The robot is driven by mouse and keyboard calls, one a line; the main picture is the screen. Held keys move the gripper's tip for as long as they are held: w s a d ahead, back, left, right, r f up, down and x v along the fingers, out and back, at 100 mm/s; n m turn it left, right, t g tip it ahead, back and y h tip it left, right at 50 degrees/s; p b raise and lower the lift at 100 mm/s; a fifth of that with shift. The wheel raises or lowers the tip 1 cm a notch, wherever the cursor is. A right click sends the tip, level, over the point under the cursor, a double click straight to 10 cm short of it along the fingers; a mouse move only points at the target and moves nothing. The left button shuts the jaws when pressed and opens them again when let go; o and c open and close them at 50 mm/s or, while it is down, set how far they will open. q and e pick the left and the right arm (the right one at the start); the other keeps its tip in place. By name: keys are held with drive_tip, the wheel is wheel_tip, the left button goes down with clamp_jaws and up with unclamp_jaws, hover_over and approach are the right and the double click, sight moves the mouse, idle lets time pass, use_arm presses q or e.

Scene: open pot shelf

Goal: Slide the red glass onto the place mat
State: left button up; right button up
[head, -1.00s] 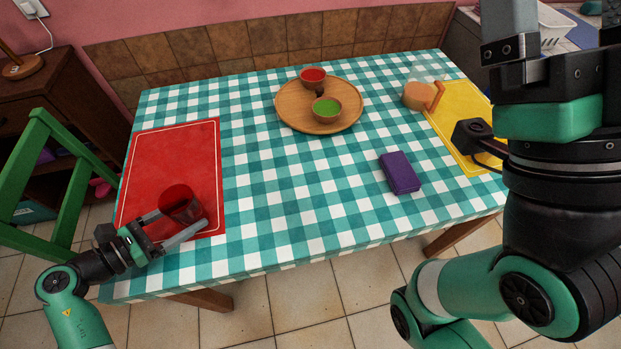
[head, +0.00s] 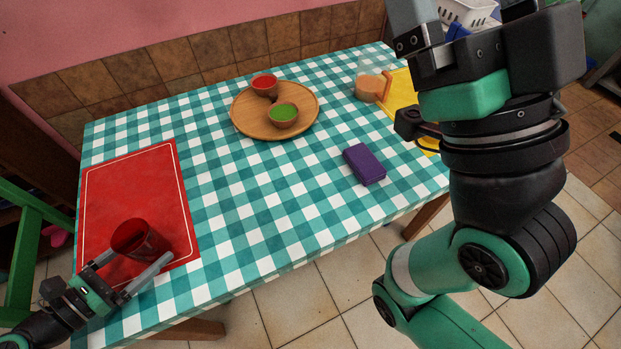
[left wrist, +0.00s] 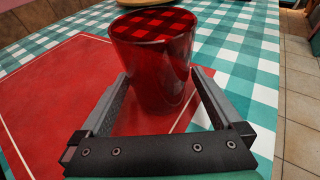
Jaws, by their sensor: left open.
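The red glass (head: 139,239) is a see-through tumbler standing upright on the red place mat (head: 130,190), close to its front right part. The mat has a thin white border line. My left gripper (head: 140,256) is open at the table's front left, with one finger on each side of the glass. In the left wrist view the glass (left wrist: 153,65) stands between the two open fingers; small gaps seem to show, but contact is unclear. My right gripper (head: 480,50) looms large at the upper right; its fingertips are cut off by the frame.
A purple box (head: 364,164) lies right of centre. A jar with orange contents (head: 369,88) stands by a yellow mat (head: 400,90). Bare checked cloth lies between the red mat and tray.

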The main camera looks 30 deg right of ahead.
use_arm(q)
drive_tip(key=shift+s+a+r, duration=0.2)
drive_tip(key=shift+a+r, duration=0.05)
drive_tip(key=shift+a, duration=0.1)
drive_tip(key=p+v, duration=0.3)
drive_tip(key=v, duration=0.7)
drive_tip(key=shift+p, duration=0.35)
drive_tip(key=shift+s+a+r, duration=0.1)
drive_tip(key=shift+s+a, duration=0.1)
drive_tip(key=shift+a, duration=0.05)
